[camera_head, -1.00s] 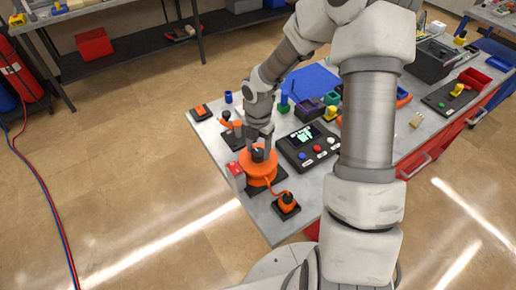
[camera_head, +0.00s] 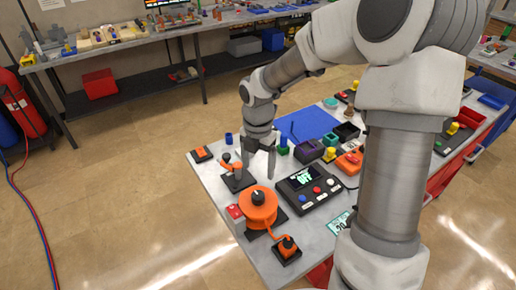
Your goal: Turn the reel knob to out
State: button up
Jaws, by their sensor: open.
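The orange reel (camera_head: 262,213) sits on a black base near the front left of the grey table. Its black knob (camera_head: 258,197), with a pale mark, is uncovered on top of the reel. The mark is too small for me to read the knob's setting. My gripper (camera_head: 258,170) points down, open and empty, above and behind the reel in the picture. Its two fingers are apart from the knob.
An orange cable runs from the reel to an orange plug on a black base (camera_head: 287,250). A control box (camera_head: 309,190) with screen and buttons stands right.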

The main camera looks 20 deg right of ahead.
notch_tip(320, 180, up, 6)
dwell(0.6)
